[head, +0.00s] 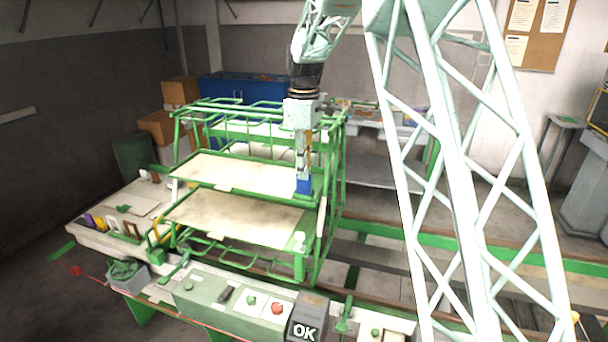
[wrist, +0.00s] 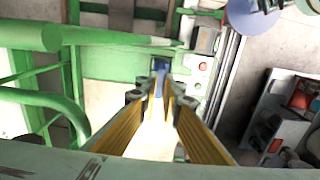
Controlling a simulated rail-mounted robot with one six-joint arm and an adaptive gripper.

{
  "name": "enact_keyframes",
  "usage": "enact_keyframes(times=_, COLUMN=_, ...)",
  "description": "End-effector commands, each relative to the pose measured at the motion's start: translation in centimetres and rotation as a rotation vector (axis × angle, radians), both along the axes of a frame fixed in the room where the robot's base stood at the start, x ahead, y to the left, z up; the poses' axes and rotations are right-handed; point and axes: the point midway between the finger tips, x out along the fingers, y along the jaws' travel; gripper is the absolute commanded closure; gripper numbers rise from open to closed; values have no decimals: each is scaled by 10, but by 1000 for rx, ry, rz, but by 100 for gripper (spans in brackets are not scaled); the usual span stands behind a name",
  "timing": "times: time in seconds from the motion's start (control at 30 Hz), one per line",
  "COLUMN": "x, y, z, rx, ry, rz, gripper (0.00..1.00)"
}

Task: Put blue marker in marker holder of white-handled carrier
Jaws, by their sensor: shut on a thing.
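My gripper (head: 303,160) points straight down at the right side of the green wire-frame carrier (head: 333,170). It is shut on the blue marker (head: 304,186), which shows as a blue block below the fingers, close to the carrier's right front. In the wrist view the yellow fingers (wrist: 165,97) converge, and a bit of the blue marker (wrist: 160,68) shows beyond their tips. A pale upright piece (head: 321,215) shows on the carrier's right side; I cannot tell if it is the white handle. The marker holder is not clearly seen, and contact with the carrier cannot be told.
Two tan panels (head: 235,174) lie in the carrier. Green bars (wrist: 85,38) run close to the left of my fingers in the wrist view. A control box (head: 235,297) with buttons is in front. Small coloured items (head: 100,223) stand on the bench at left.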

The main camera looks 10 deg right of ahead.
Motion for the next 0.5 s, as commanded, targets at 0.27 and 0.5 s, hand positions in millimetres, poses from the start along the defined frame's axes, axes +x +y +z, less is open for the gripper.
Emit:
enact_keyframes(times=0.27, x=0, y=0, z=-12, rx=0, ry=-1, rz=0, gripper=100)
enact_keyframes(times=0.5, x=0, y=0, z=-13, rx=0, ry=-1, rz=0, gripper=100)
